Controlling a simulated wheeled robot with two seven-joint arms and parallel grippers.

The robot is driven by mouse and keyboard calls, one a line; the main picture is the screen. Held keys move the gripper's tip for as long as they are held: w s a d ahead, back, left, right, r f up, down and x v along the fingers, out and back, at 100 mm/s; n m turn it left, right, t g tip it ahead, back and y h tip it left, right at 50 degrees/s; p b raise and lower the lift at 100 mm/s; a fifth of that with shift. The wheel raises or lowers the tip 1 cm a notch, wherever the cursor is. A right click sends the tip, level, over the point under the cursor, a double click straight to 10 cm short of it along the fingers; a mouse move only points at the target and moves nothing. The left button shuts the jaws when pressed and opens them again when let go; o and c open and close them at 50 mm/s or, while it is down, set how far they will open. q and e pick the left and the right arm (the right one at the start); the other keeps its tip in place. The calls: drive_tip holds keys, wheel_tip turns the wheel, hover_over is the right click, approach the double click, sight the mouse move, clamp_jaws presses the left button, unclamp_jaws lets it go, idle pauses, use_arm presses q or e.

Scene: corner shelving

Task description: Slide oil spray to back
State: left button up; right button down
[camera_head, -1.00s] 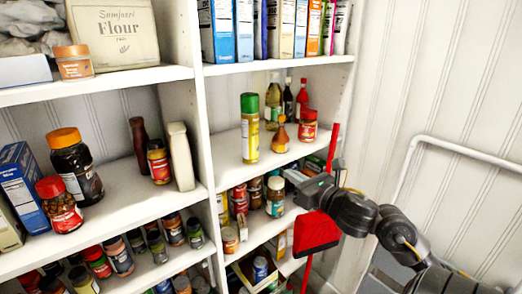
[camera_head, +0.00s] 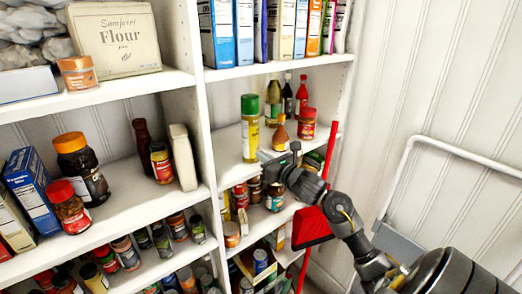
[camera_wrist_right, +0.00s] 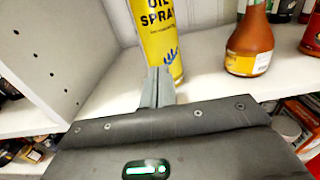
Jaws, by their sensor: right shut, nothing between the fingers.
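The oil spray (camera_head: 250,140) is a tall yellow can with a green cap. It stands upright near the front of the middle shelf (camera_head: 228,150), in the right-hand bay. In the right wrist view the lettering on the can (camera_wrist_right: 155,30) is readable, and its top is cut off. My right gripper (camera_head: 266,155) is shut and empty, low in front of the can. In the right wrist view its closed fingers (camera_wrist_right: 158,86) point at the can's lower part and overlap it. I cannot tell whether they touch it. My left gripper is not in view.
An orange-brown bottle (camera_head: 281,133) and a red-lidded jar (camera_head: 307,124) stand right of the can. Dark bottles (camera_head: 288,98) stand behind. The shelf's white divider (camera_wrist_right: 45,55) is to the left. A red dustpan (camera_head: 312,228) is below right.

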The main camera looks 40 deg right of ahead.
sight(253, 162)
drive_tip(key=shift+w, duration=0.65)
drive_tip(key=w+b, duration=0.4)
drive_tip(key=shift+w+d+f, duration=0.1)
drive_tip(key=shift+w+f, duration=0.05)
drive_tip(key=shift+f, duration=0.2)
drive_tip(key=w+b, duration=0.3)
drive_tip(key=w, duration=0.1)
drive_tip(key=w+b, duration=0.3)
drive_tip(key=w, duration=0.1)
drive_tip(key=shift+w+d+r, duration=0.15)
drive_tip(key=shift+w, duration=0.1)
drive_tip(key=shift+w+r, duration=0.15)
drive_tip(key=shift+w, duration=0.45)
drive_tip(key=shift+s, duration=0.1)
